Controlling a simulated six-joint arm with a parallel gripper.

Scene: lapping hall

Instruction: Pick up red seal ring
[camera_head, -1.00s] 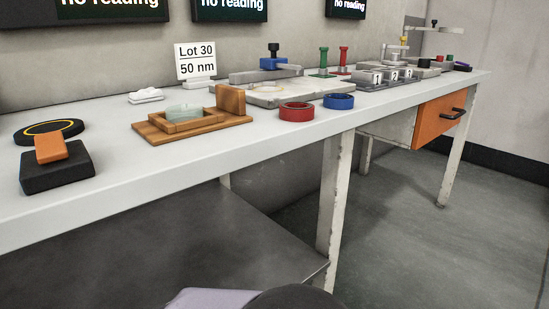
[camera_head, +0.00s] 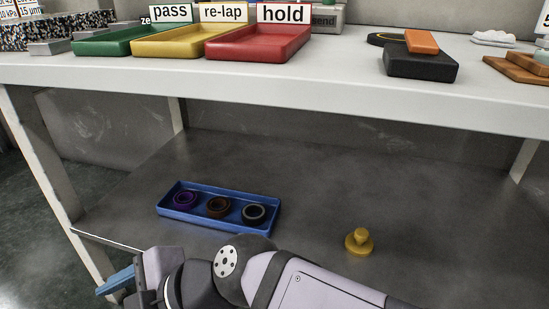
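The red seal ring is not in view now; the earlier frame had a red ring on the bench top beside a blue one. My gripper (camera_head: 115,283) is at the lower left, in front of the bench's lower shelf. Its blue fingers point left, and I cannot tell whether they are apart or together. I see nothing held in it.
On the lower shelf (camera_head: 310,195) are a blue tray (camera_head: 180,217) with purple, brown and black rings, and a yellow knobbed piece (camera_head: 359,243). Above, the white bench top (camera_head: 340,78) bears green, yellow and red trays (camera_head: 258,53) and a black block (camera_head: 420,64).

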